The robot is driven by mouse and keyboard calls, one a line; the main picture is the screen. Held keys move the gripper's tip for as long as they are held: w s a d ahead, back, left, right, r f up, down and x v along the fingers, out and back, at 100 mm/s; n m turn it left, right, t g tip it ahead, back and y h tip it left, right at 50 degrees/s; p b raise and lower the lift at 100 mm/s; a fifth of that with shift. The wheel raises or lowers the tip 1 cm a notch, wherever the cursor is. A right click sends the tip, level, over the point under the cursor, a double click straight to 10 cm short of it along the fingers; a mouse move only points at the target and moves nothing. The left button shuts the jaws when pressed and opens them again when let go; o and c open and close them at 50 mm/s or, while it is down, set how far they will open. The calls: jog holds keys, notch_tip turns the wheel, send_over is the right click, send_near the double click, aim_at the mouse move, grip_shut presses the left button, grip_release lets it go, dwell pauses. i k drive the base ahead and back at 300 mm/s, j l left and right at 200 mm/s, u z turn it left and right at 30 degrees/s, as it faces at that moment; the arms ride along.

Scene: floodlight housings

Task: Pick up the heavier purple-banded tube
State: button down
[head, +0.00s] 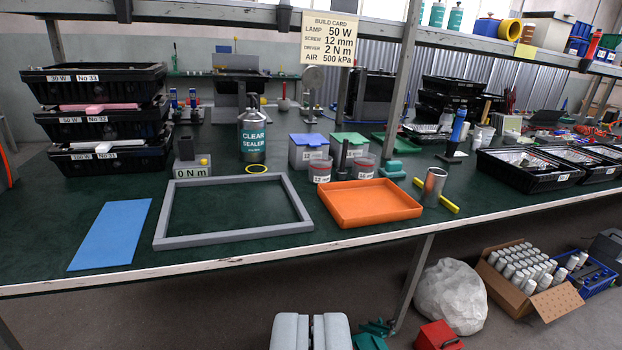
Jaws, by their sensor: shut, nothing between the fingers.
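No tube with a purple band can be made out in the head view. Several pale, silver-topped tubes (517,262) stand in a cardboard box on the floor at the lower right, too small to show any band.
A white bag (452,295) and red box (437,336) are on the floor. A shelf hangs above.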

aim_at(571, 262)
jog(key=z, duration=1.6)
jog(key=i+l+u, duration=0.1)
jog(key=i+l, duration=0.25)
jog(key=i, duration=0.35)
jog(key=i+l, duration=0.4)
jog(key=i, duration=0.35)
jog(key=i+l+u, duration=0.15)
jog(key=i+l, duration=0.25)
jog(key=i, duration=0.3)
jog(key=i+l, duration=0.45)
jog(key=i, duration=0.25)
jog(key=i+l+u, duration=0.15)
jog(key=i+l, duration=0.35)
jog(key=i, duration=0.15)
